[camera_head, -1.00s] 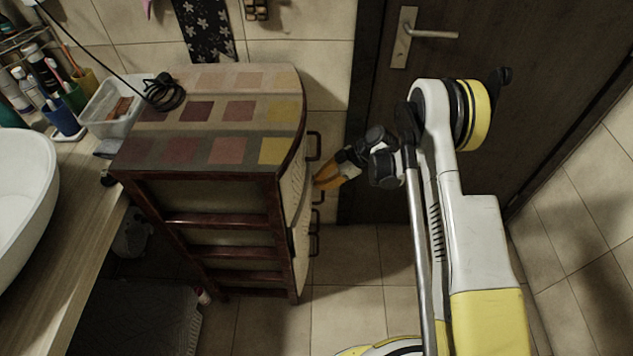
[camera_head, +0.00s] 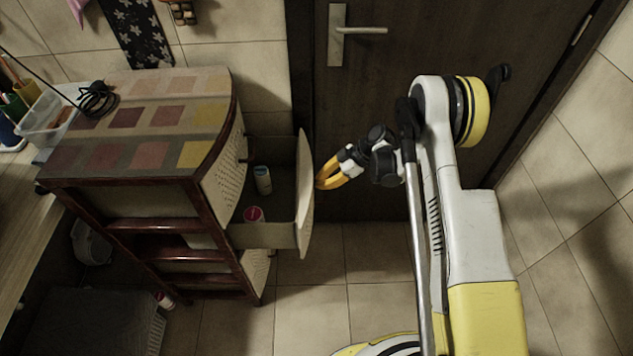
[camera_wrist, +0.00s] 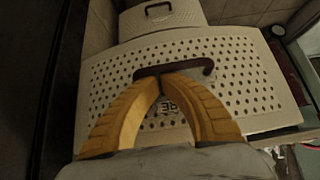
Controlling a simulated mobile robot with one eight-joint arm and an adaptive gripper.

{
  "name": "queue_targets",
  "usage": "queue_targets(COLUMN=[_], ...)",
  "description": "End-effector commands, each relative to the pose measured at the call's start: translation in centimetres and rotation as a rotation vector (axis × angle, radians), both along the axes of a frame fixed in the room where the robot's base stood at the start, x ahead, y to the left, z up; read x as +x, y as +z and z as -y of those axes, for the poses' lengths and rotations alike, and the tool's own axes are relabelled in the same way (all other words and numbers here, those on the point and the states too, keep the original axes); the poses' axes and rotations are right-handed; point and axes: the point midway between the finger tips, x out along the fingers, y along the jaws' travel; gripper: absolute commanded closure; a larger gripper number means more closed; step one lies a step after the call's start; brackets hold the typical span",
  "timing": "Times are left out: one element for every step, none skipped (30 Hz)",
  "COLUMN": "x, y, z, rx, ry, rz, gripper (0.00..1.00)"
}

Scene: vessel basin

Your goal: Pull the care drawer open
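The care drawer (camera_head: 306,190) stands pulled out of the cabinet (camera_head: 120,185) to the right, with its inside showing from above. A small bottle (camera_head: 263,180) and a round pink-topped container (camera_head: 254,214) are in it. In the wrist view its pale perforated front (camera_wrist: 240,75) fills the middle, with a dark bar handle (camera_wrist: 190,68). My gripper (camera_head: 320,184) is at the outer face of this front. In the wrist view my yellow fingers (camera_wrist: 163,80) come together at the handle and appear shut on it. The fingertips are partly hidden behind the handle.
Another drawer front (camera_head: 224,168) above is closed, its handle (camera_wrist: 158,8) showing in the wrist view. A dark door (camera_head: 400,100) stands close behind my arm. A counter (camera_head: 30,230) is at the left. Tiled floor (camera_head: 310,300) in front is clear.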

Motion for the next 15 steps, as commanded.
queue_targets(x=[0.0, 0.0, 0.0, 0.0, 0.0, 0.0, 0.0, 0.0, -0.1, -0.1, -0.1, -0.1, -0.1, -0.1, -0.1], y=[0.0, 0.0, 0.0, 0.0, 0.0, 0.0, 0.0, 0.0, 0.0, 0.0, 0.0, 0.0, 0.0, 0.0, 0.0], z=[0.5, 0.7, 1.1, 1.3, 1.5, 1.8, 1.9, 2.1, 2.3, 2.4, 2.5, 2.6, 2.7, 2.7, 2.8], rx=[0.000, 0.000, 0.000, 0.000, 0.000, 0.000, 0.000, 0.000, 0.000, 0.000, 0.000, 0.000, 0.000, 0.000, 0.000], ry=[-0.002, -0.003, -0.003, -0.003, -0.003, -0.001, -0.001, -0.001, 0.000, -0.001, -0.001, -0.001, -0.001, -0.001, -0.001], rz=[-0.001, 0.000, 0.000, 0.000, 0.000, 0.000, 0.000, 0.001, 0.000, -0.001, 0.000, 0.000, 0.000, 0.000, 0.000], gripper=[1.00, 1.00, 1.00, 1.00, 1.00, 1.00, 1.00, 1.00, 1.00, 1.00, 1.00, 1.00, 1.00, 1.00, 1.00])
